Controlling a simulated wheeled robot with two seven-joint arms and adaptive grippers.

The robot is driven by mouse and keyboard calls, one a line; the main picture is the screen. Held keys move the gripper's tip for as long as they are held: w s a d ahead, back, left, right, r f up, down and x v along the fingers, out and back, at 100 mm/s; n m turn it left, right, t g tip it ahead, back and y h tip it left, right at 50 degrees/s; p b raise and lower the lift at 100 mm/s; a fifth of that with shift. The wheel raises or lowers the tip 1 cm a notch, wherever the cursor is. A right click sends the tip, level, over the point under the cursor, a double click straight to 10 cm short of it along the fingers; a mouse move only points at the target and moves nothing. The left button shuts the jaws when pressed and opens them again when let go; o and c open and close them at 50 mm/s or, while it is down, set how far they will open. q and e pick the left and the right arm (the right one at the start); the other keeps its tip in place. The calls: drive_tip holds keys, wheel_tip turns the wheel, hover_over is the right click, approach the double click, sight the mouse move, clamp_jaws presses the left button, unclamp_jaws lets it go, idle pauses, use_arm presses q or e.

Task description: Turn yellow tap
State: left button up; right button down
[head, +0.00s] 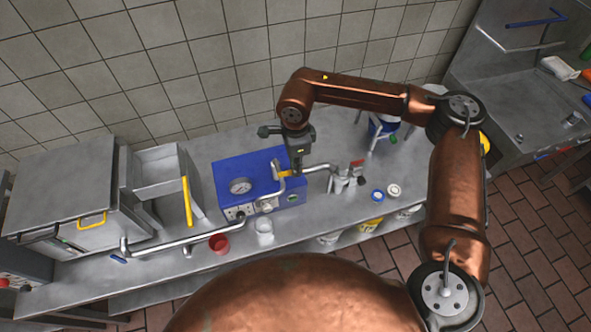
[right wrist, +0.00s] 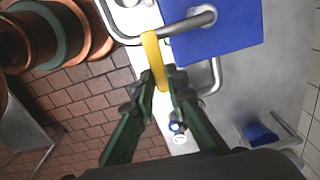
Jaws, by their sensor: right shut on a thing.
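The yellow tap handle (head: 284,174) sits on a metal pipe at the right part of the blue machine (head: 228,174). In the right wrist view the yellow tap handle (right wrist: 153,55) is a curved bar running down from the pipe. My right gripper (head: 297,171) reaches down to it from above. In the wrist view the right gripper (right wrist: 163,82) is shut on the lower end of the handle, with a finger on each side. The exact contact is small and partly hidden by the fingers. My left gripper is not in view.
A second yellow lever (head: 187,200) stands by the metal hopper (head: 157,176) on the left. A red cup (head: 219,243) and a white cup (head: 265,231) stand at the counter's front. A red-handled valve (head: 357,163) is to the right. Tiled wall lies behind.

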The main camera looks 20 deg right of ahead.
drive_tip(key=shift+w+n, duration=0.2)
drive_tip(key=shift+n, duration=0.2)
drive_tip(key=c, duration=1.9)
unclamp_jaws()
drive_tip(key=shift+c, duration=0.2)
wheel_tip(320, 180, up, 12)
